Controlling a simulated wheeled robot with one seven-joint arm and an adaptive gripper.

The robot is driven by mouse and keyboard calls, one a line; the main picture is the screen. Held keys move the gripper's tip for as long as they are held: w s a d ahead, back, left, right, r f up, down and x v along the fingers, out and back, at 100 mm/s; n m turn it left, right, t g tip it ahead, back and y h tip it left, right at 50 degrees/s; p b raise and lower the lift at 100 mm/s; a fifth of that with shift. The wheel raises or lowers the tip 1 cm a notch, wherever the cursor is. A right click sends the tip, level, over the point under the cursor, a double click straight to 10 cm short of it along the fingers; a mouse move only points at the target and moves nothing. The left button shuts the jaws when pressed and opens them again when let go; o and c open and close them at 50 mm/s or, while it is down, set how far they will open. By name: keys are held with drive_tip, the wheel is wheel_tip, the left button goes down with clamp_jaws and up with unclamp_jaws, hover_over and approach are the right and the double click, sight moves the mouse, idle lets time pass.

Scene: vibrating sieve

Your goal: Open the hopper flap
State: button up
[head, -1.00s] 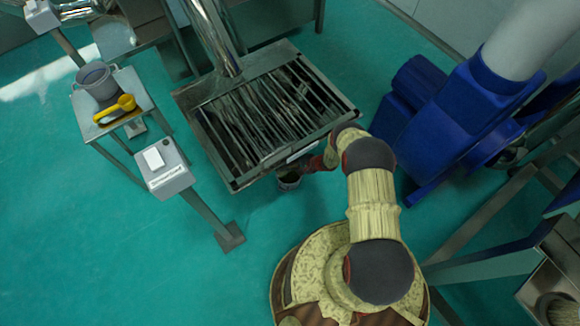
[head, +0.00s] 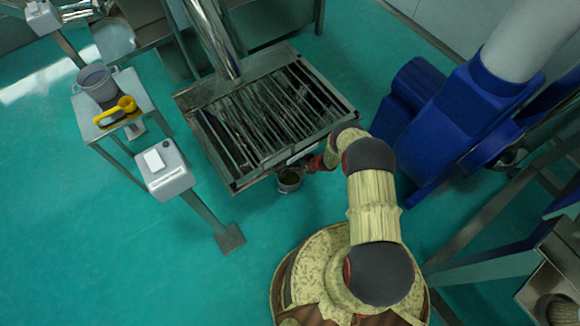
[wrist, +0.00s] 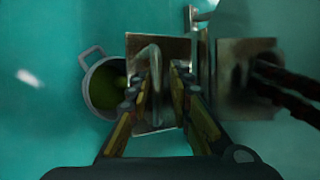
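In the wrist view a square metal plate (wrist: 172,48), apparently the hopper flap, carries a bent metal handle (wrist: 155,65). My gripper (wrist: 159,82) is over the plate, with its two fingers apart. The handle shows in the gap between the fingers, with bare plate visible beside it; I cannot tell whether a finger touches it. In the head view my gripper is mostly hidden by my arm, at the front right edge of the slatted metal sieve (head: 186,97). The flap cannot be made out there.
A grey pot (head: 289,181) with green contents is below the sieve's front edge; it also shows in the wrist view (wrist: 92,102), left of the plate. A control box (head: 166,170) on a post and a small table (head: 90,118) stand left. A blue machine (head: 450,125) stands right.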

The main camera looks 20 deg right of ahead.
drive_tip(key=shift+o, duration=0.6)
drive_tip(key=shift+s, duration=0.1)
drive_tip(key=v, duration=1.2)
